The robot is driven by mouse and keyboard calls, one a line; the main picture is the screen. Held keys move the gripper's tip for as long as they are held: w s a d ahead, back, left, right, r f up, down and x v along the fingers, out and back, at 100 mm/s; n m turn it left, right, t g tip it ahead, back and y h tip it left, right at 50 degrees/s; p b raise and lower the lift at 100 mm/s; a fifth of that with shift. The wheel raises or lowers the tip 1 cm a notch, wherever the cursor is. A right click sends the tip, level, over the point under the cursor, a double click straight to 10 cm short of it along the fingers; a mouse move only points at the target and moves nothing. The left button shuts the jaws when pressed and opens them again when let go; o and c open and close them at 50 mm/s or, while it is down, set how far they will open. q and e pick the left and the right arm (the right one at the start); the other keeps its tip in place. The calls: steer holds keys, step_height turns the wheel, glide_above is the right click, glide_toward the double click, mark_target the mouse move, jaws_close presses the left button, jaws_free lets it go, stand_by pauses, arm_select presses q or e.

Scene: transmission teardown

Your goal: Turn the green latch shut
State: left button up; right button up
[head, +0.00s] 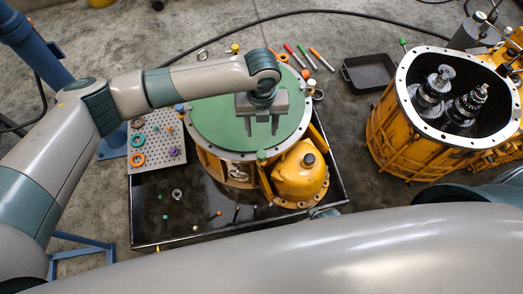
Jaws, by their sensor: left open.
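My left gripper (263,129) reaches in from the left and hangs over the round green top (215,130) of the yellow transmission housing (212,163). Its two fingers point down, apart, with nothing between them. A small green piece (262,157) stands at the near rim of the housing, just below the fingers in the picture. It may be the green latch, but its turn is too small to read. Another green knob (403,42) shows by the open housing at right. My right gripper is not in view.
The housing stands in a black tray (165,240) with loose bolts, beside a yellow domed part (300,172). A perforated board (157,138) with rings is at left. An open yellow housing (400,125) with gears and an empty black bin (368,72) are at right.

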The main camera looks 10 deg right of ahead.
mark_target(261, 154)
arm_select(q)
step_height(261, 154, down, 16)
steer(key=shift+r, duration=0.15)
stand_by(0.4)
steer(key=shift+c, duration=0.7)
steer(key=c, duration=0.9)
